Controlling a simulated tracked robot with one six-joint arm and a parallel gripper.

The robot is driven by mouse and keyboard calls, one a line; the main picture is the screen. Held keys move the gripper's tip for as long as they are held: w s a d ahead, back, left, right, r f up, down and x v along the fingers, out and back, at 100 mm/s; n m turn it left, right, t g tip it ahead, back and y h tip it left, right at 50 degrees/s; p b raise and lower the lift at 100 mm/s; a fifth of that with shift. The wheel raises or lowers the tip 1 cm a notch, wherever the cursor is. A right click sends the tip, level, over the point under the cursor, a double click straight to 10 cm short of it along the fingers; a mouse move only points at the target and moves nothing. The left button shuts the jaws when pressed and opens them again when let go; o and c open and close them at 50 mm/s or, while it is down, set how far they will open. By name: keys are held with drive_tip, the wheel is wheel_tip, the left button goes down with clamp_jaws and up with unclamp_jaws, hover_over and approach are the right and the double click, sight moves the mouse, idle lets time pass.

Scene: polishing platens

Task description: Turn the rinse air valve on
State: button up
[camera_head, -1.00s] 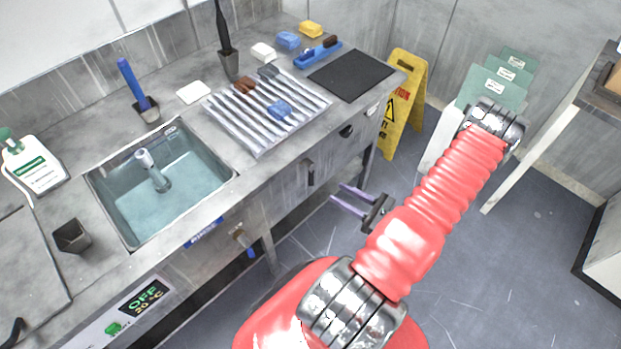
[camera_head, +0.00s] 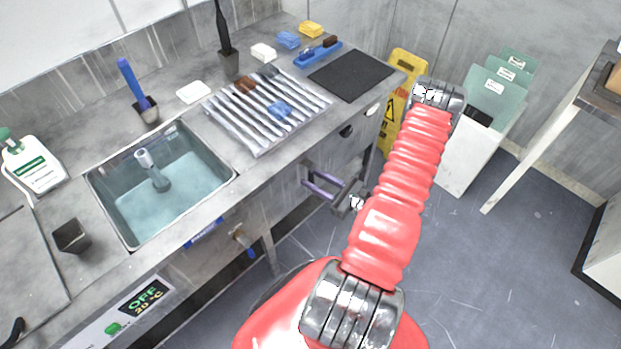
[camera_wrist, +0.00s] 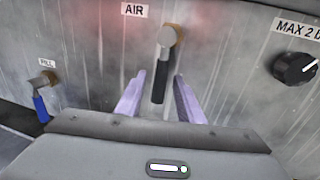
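The rinse air valve (camera_wrist: 168,38) is on the bench's front panel under an "AIR" label (camera_wrist: 134,10). It has a pale metal-coloured stem and a dark lever that points down. My gripper (camera_wrist: 159,76) is open in the wrist view, its two lilac fingers apart on either side of the lever. I see gaps between the lever and both fingers, and cannot tell how far the fingers reach past it in depth. In the head view my gripper (camera_head: 304,175) is at the bench front, and the valve is hard to make out there.
A fill valve with a blue handle (camera_wrist: 41,107) is to the left. A black knob (camera_wrist: 295,68) marked "MAX" is to the right. Above are a sink (camera_head: 118,232) and a slatted rack (camera_head: 262,150). A yellow floor sign (camera_head: 408,62) stands right of the bench.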

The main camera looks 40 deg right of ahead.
drive_tip(key=shift+w+a, duration=0.15)
drive_tip(key=shift+w, duration=0.5)
clamp_jaws()
drive_tip(key=shift+a, duration=0.1)
